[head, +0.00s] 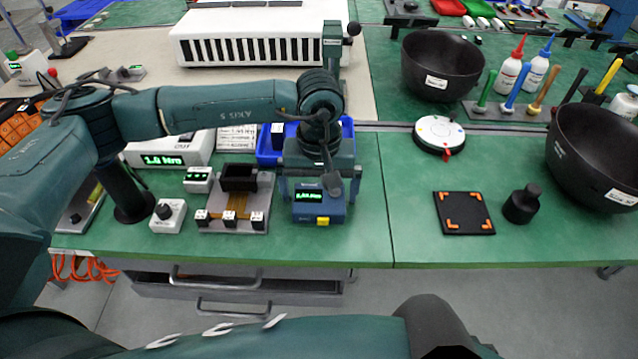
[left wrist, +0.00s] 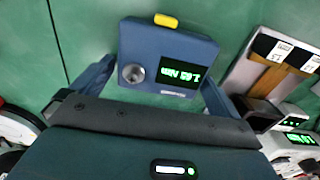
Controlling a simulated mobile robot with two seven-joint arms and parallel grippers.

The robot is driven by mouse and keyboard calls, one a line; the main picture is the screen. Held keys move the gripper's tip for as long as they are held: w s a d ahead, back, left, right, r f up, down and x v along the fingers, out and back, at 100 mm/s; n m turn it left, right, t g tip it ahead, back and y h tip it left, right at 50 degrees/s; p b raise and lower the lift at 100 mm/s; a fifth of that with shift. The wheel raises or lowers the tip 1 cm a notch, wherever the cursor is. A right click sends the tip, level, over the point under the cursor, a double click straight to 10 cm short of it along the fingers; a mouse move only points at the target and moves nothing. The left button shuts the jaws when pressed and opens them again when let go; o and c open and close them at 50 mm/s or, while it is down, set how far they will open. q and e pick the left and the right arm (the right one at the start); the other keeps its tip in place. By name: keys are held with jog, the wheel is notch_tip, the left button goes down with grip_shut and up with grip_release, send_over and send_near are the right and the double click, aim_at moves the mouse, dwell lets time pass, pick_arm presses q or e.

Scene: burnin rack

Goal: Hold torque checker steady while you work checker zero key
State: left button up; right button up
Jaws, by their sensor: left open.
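The torque checker (head: 303,214) is a small blue box on the green bench, with a lit green display. Its yellow zero key (head: 323,221) is on the front right corner. My left gripper (head: 318,194) is above it, pointing down, open, with one finger on each side of the box. In the left wrist view the checker (left wrist: 140,48) lies between the fingers of my left gripper (left wrist: 157,82), with the display, a round silver socket and the yellow key (left wrist: 165,19) visible. I cannot tell whether the fingers touch it. My right gripper is not in view.
A grey fixture (head: 233,222) with small labelled blocks stands just left of the checker, and a blue bin (head: 268,148) is behind. A black mat with orange corners (head: 464,222) and a black knob-shaped weight (head: 522,204) lie right. The bench between is clear.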

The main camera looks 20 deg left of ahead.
pick_arm(q)
jog(key=c, duration=1)
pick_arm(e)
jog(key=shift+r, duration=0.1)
pick_arm(q)
jog(key=shift+c, duration=0.2)
